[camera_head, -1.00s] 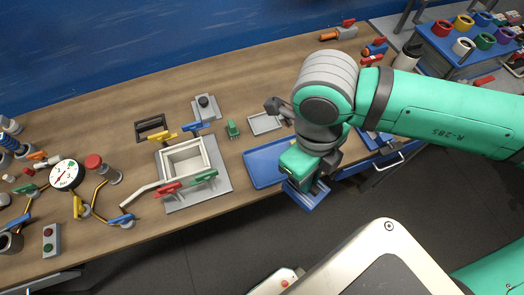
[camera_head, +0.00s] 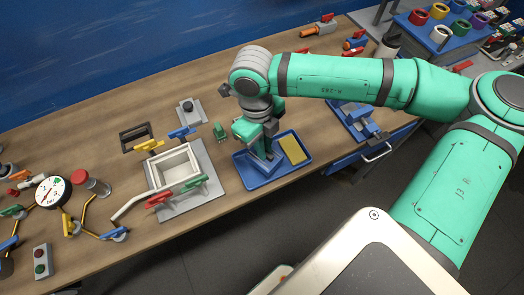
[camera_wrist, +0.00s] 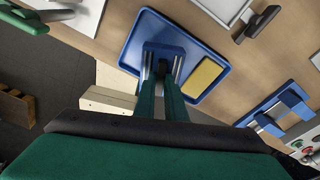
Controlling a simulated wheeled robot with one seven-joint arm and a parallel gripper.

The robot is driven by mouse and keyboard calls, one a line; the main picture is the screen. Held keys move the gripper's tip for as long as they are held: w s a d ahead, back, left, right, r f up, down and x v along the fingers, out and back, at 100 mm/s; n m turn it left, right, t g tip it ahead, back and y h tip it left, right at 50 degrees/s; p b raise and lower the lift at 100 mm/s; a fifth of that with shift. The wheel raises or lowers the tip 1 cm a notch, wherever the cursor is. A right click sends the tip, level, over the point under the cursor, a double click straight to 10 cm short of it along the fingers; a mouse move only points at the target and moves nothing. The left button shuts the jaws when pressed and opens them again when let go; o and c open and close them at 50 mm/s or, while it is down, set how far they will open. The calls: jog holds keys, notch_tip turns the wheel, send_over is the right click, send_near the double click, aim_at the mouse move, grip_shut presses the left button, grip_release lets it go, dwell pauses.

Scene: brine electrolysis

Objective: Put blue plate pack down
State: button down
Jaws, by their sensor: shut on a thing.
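The blue plate pack (camera_head: 264,168) is upright in my gripper (camera_head: 262,146), over the left part of a blue tray (camera_head: 286,174) near the bench's front edge. It is at or just above the tray floor; I cannot tell whether it touches. In the wrist view, my gripper's green fingers (camera_wrist: 163,78) are shut on the pack (camera_wrist: 165,50), inside the outline of the tray (camera_wrist: 205,44). A flat yellow block (camera_head: 293,149) lies in the tray to the right of the pack, apart from it; it also shows in the wrist view (camera_wrist: 203,76).
A grey square basin (camera_head: 173,168) with red and green valve handles stands left of the tray. A blue fixture (camera_head: 356,119) stands right of the tray. The bench's front edge is close by.

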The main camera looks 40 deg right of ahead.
jog(key=shift+w+f, duration=0.45)
jog(key=shift+f, duration=1.5)
jog(key=shift+f, duration=0.2)
jog(key=c, duration=1.9)
grip_release()
jog(key=shift+o, duration=0.4)
jog(key=shift+r, duration=0.1)
